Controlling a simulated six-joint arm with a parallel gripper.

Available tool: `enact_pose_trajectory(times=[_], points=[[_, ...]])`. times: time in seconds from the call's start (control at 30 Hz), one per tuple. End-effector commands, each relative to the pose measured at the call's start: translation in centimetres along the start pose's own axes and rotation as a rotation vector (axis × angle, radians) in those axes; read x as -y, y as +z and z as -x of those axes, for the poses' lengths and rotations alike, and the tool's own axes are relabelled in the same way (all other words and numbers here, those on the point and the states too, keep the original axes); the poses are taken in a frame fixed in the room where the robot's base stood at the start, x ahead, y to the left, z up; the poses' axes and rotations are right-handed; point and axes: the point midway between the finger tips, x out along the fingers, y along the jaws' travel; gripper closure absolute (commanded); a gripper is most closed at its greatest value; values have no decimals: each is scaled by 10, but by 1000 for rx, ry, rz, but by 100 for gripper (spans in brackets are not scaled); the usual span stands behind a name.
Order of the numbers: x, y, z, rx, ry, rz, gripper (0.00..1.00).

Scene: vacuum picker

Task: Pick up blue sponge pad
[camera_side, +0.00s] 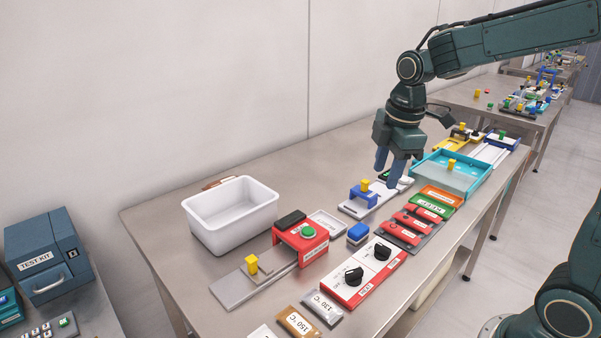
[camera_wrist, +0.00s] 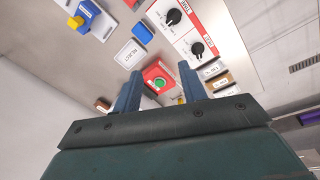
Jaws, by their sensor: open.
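The blue sponge pad (camera_side: 358,231) is a small blue block with a paler lower layer. It sits on the table between the red green-button box and the white knob panel. In the wrist view the blue pad (camera_wrist: 142,33) shows beyond the fingertips, beside a white REJECT plate. My gripper (camera_side: 387,170) points down above the table, behind and to the right of the pad in the side view, apart from it. In the wrist view its two blue fingers (camera_wrist: 160,71) are spread with nothing between them.
The red box (camera_side: 300,239) and knob panel (camera_side: 365,268) flank the pad closely. A blue-and-yellow slider fixture (camera_side: 364,194) stands behind it, near my fingers. A white bin (camera_side: 232,212) is at left; a teal tray (camera_side: 460,177) is at right. Bare table lies along the back.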

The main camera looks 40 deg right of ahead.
Motion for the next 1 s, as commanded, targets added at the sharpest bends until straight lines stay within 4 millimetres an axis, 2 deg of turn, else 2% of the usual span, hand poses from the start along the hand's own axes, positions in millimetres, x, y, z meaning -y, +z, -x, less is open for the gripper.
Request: enact_pose_trajectory(times=[0.1, 0.3, 0.5, 1.0], points=[[-20, 0, -22, 16, -42, 123, 58], [-48, 1, -57, 25, -106, 329, 58], [-64, 3, -83, 22, -150, 467, 58], [-68, 5, -99, 19, -162, 513, 58]])
